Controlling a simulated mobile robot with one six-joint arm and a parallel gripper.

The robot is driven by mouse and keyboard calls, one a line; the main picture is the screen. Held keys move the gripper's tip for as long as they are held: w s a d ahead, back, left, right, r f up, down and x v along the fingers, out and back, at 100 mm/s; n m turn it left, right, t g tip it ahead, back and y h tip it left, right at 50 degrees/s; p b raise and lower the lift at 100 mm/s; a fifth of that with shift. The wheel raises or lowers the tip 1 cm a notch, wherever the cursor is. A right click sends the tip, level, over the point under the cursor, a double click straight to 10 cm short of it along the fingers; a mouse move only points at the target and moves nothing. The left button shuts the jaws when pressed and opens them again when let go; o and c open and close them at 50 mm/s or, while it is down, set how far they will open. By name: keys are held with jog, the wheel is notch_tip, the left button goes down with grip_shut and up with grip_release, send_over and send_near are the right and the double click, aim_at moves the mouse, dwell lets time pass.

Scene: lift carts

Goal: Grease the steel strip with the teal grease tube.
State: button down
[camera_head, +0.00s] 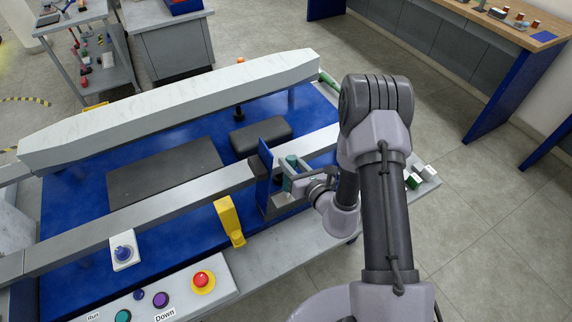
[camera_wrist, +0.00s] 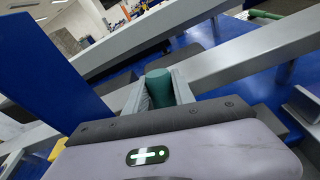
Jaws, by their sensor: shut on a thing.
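The teal grease tube (camera_wrist: 158,86) stands between the two fingers of my gripper (camera_wrist: 159,94) in the wrist view. Its rounded top shows and its lower part is hidden. In the head view the gripper (camera_head: 291,178) is shut on the tube (camera_head: 291,161), just right of a blue upright plate. A long grey metal bar, seemingly the steel strip (camera_head: 190,188), runs across the blue bed and passes behind the plate. In the wrist view the bar (camera_wrist: 240,62) lies beyond the tube. I cannot tell whether tube and bar touch.
The blue upright plate (camera_head: 265,170) stands close left of my gripper. A yellow bracket (camera_head: 229,218) and a panel with a red button (camera_head: 202,280) are in front. A white beam (camera_head: 180,105) spans the back. Dark pads (camera_head: 165,172) lie on the blue bed (camera_head: 70,215).

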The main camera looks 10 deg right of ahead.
jog(key=w+d, duration=0.1)
jog(key=d, duration=0.3)
jog(key=w+d, duration=0.1)
jog(key=d, duration=0.3)
jog(key=w+d, duration=0.2)
jog(key=d, duration=0.2)
jog(key=shift+d+b, duration=0.3)
dwell(0.8)
jog(key=s+a+b, duration=0.1)
jog(key=s+a, duration=0.1)
jog(key=a, duration=0.6)
jog(key=s+a+b, duration=0.1)
jog(key=s+a, duration=0.2)
jog(key=a, duration=0.6)
jog(key=shift+s, duration=0.25)
dwell(1.3)
jog(key=shift+d, duration=0.1)
